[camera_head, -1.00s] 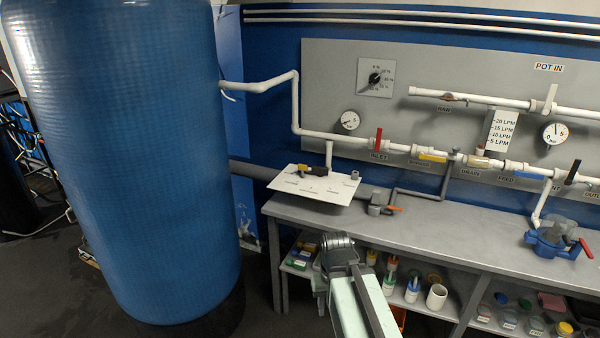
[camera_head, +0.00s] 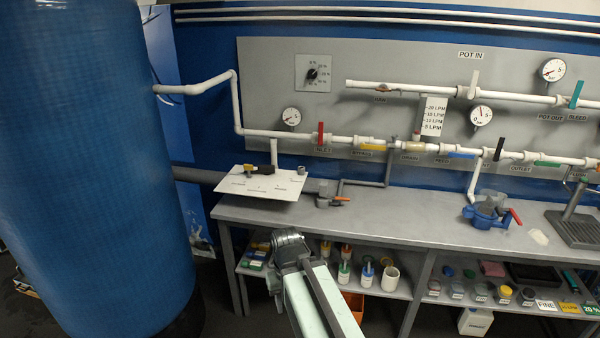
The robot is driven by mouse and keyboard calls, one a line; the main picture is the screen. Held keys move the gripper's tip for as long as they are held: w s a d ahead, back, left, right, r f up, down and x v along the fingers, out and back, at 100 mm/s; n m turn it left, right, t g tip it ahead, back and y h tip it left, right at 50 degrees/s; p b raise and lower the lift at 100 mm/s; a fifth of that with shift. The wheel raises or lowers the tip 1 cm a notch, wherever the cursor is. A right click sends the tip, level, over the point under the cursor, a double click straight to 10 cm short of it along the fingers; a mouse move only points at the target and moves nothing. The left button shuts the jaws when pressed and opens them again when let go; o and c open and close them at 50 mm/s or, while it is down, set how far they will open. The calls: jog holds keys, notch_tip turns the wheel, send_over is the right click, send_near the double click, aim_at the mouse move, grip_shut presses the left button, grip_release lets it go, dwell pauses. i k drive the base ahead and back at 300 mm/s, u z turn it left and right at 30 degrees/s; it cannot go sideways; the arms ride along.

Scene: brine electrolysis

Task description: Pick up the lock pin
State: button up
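I cannot make out a lock pin for certain in this view. A white board (camera_head: 235,187) lies on the left end of the grey bench, with small fittings on it. One is a black and yellow valve-like piece (camera_head: 262,170); another is a small grey cylinder (camera_head: 301,171). My arm reaches up from the bottom centre, and its dark end (camera_head: 288,241) is in front of the bench's front edge, below the board. The fingers of my gripper cannot be told apart, and nothing is seen held.
The grey bench (camera_head: 400,225) runs to the right, with a blue pump-like unit (camera_head: 487,212) on it. Pots and bottles stand on the lower shelf (camera_head: 405,288). A large blue tank (camera_head: 95,150) fills the left. White pipes and gauges line the wall panel (camera_head: 270,75).

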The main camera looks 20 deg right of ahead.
aim_at(249, 168)
jog(key=z, duration=0.4)
jog(key=k, duration=0.35)
jog(key=z, duration=0.7)
jog(key=k, duration=1.05)
jog(key=z, duration=0.6)
jog(key=i, duration=1.15)
jog(key=u, duration=1.15)
jog(key=i, duration=1.65)
jog(key=u, duration=1.35)
jog(key=i, duration=0.7)
jog(key=u, duration=0.55)
jog(key=k, duration=0.7)
jog(key=u, duration=0.55)
jog(key=i, duration=0.1)
jog(key=z, duration=0.45)
